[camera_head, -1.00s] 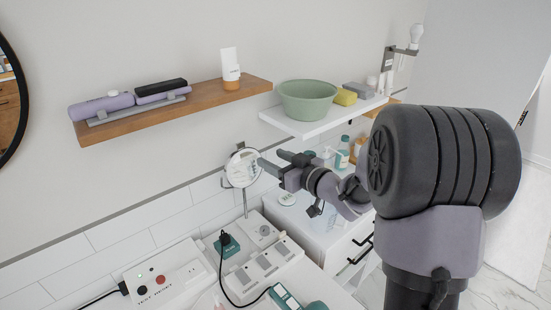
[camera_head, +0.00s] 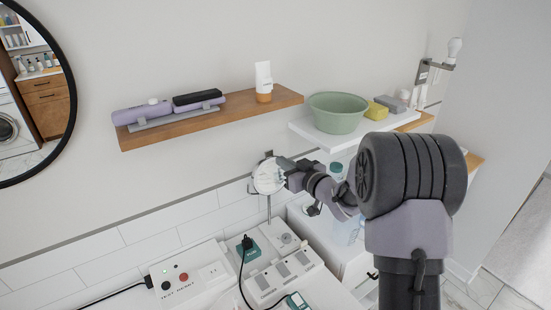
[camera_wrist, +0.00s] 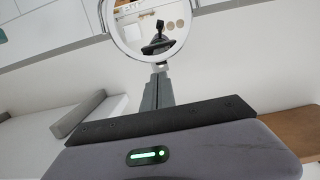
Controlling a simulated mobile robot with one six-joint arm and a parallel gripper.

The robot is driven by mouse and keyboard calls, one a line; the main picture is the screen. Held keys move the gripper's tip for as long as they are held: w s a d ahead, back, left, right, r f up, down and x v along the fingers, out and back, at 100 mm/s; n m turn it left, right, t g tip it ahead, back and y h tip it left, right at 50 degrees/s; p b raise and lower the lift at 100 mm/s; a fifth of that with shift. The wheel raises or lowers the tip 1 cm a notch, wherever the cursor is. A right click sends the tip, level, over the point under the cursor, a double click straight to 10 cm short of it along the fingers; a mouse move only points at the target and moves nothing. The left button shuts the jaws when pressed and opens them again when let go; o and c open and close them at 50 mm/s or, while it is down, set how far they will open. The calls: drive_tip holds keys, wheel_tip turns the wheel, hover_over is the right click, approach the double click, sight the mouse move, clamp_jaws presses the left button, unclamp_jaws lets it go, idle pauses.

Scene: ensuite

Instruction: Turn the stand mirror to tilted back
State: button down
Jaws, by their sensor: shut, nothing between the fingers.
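The stand mirror (camera_head: 268,178) is a small round mirror on a thin upright stand, standing among the devices by the tiled wall. My gripper (camera_head: 281,164) is at the upper right edge of its disc and overlaps it in the head view. In the wrist view the round mirror face (camera_wrist: 150,28) with its pale rim is at the top, cut off by the frame. My gripper's fingers (camera_wrist: 158,80) are shut together, empty, with their tips just below the lower rim. I cannot tell whether they touch it. The mirror's exact tilt is hard to judge.
A wooden shelf (camera_head: 214,123) and a white shelf with a green bowl (camera_head: 338,112) are on the wall above. A white test box (camera_head: 190,284), a power strip (camera_head: 284,275) and a black cable crowd the surface below. A white cabinet (camera_head: 340,258) stands right of the mirror.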

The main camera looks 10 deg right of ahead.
sight(269, 152)
drive_tip(key=x, duration=0.5)
drive_tip(key=r+p, duration=0.1)
drive_tip(key=p, duration=0.2)
drive_tip(key=w+r+g+p, duration=0.1)
drive_tip(key=p, duration=0.3)
drive_tip(key=shift+w+a+g+h+p, duration=0.25)
drive_tip(key=shift+a+g+h+p, duration=0.05)
drive_tip(key=shift+a, duration=0.1)
drive_tip(key=p, duration=0.3)
drive_tip(key=w+g+p, duration=0.1)
drive_tip(key=p, duration=0.3)
drive_tip(key=shift+w+a+f+g+h, duration=0.2)
drive_tip(key=shift+a+g+h, duration=0.1)
drive_tip(key=shift+h, duration=0.1)
drive_tip(key=p, duration=0.3)
drive_tip(key=shift+w+f+g, duration=0.2)
drive_tip(key=shift+f+g, duration=0.05)
drive_tip(key=shift+g, duration=0.15)
drive_tip(key=shift+w+a+f+p, duration=0.1)
drive_tip(key=shift+f+p, duration=0.2)
drive_tip(key=shift+p, duration=0.35)
drive_tip(key=shift+f+h, duration=0.2)
drive_tip(key=shift+h, duration=0.1)
